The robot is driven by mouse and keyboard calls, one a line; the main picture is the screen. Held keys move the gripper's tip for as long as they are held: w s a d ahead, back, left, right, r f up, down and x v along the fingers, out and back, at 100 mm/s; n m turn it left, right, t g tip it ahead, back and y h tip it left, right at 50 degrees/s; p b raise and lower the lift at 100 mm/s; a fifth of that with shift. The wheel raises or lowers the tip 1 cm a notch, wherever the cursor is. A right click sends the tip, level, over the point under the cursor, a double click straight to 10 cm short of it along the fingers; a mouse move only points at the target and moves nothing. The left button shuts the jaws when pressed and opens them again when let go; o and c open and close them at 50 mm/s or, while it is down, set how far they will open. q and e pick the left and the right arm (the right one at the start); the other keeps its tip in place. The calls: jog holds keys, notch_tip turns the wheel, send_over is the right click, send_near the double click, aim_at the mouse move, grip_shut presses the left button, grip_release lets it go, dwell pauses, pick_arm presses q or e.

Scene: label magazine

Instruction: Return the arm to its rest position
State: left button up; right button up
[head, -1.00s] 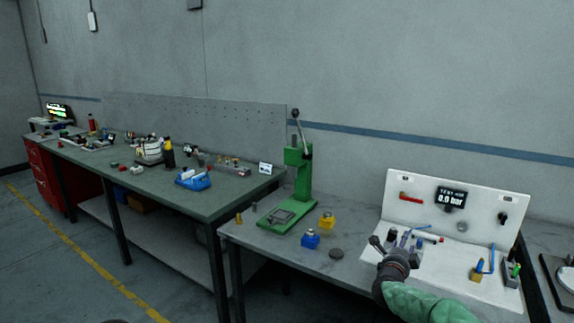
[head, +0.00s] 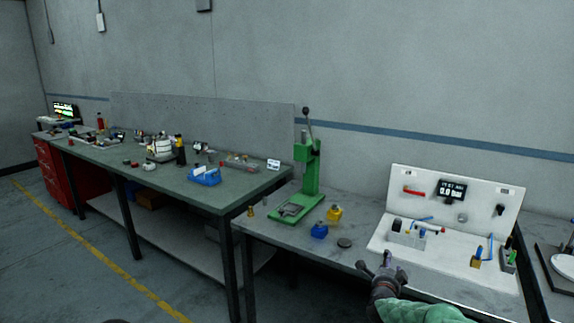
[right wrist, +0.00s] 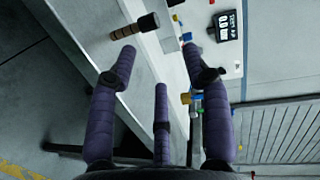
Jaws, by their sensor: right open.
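My right gripper (head: 376,262) is open and empty in the head view, at the front edge of the grey bench, just in front of the white test board's lower left corner. Its arm comes in from the bottom right. In the right wrist view its purple-grey fingers (right wrist: 160,62) are spread, with nothing between them. The white test board (head: 425,187) stands at the right of the bench, with a dark pressure display (head: 452,192). A grey holder (head: 407,238) with small parts sits on its base, apart from the gripper. My left gripper is not in view.
A green press (head: 309,170) stands left of the board. A blue block (head: 319,231), a yellow block (head: 334,213) and a dark disc (head: 344,243) lie between them. A green-topped bench (head: 130,180) stands farther left. The floor in front is clear.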

jog(key=s+a+f+n+g+y+p, duration=0.1)
jog(key=s+a+f+n+g+y, duration=0.35)
jog(key=f, duration=0.75)
jog(key=s+a+f+n+g+y+p, duration=0.1)
jog(key=s+a+f+n+y, duration=0.1)
jog(key=s+a+f+n, duration=0.55)
jog(key=s+a+f+n+g+y, duration=0.1)
jog(key=s+a+f+n+g, duration=0.1)
jog(key=s, duration=1)
jog(key=s+a+f+n+g+y, duration=0.2)
jog(key=s+a+f+g, duration=0.2)
jog(key=s, duration=0.7)
jog(key=s+a+f+n+g+y+p, duration=0.1)
jog(key=s+a+f, duration=0.5)
jog(key=s, duration=0.6)
jog(key=shift+s+f+n+g, duration=0.3)
jog(key=shift+f+n+g, duration=0.3)
jog(key=shift+n+g, duration=0.3)
jog(key=shift+y, duration=0.25)
